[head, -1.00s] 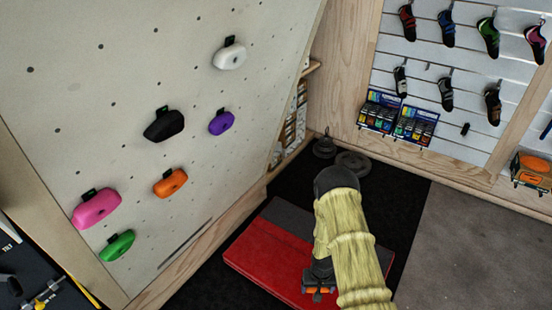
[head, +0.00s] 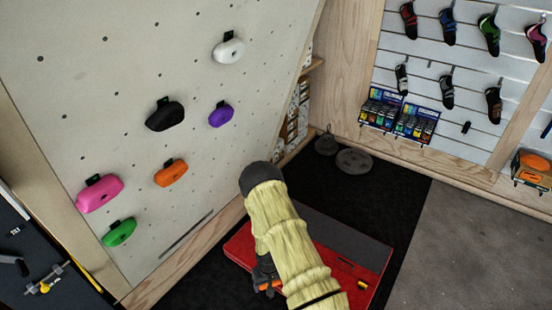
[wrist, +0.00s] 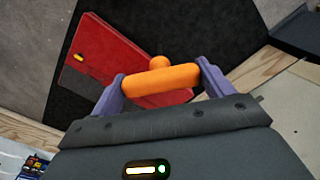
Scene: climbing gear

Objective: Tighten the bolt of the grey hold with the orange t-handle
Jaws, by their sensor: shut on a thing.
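My gripper (head: 267,287) is low over the floor mat, in front of the climbing wall. In the wrist view my gripper (wrist: 160,82) is shut on the orange t-handle (wrist: 162,80). The orange grip lies crosswise between the two fingers, with a rounded orange end behind it. The t-handle's tip cannot be made out. The pale, white-to-light-grey hold (head: 229,50) is high on the wall, far above and apart from my gripper. A dark hold (head: 165,114) sits lower left of it. Neither is plainly mid-grey, and their bolts are too small to make out.
Purple (head: 221,114), orange (head: 170,173), pink (head: 99,193) and green (head: 118,232) holds are on the wall. A red and grey mat (head: 372,258) lies below my arm. Weight plates (head: 354,160) stand near the corner. A dark bench (head: 40,270) with tools is at lower left.

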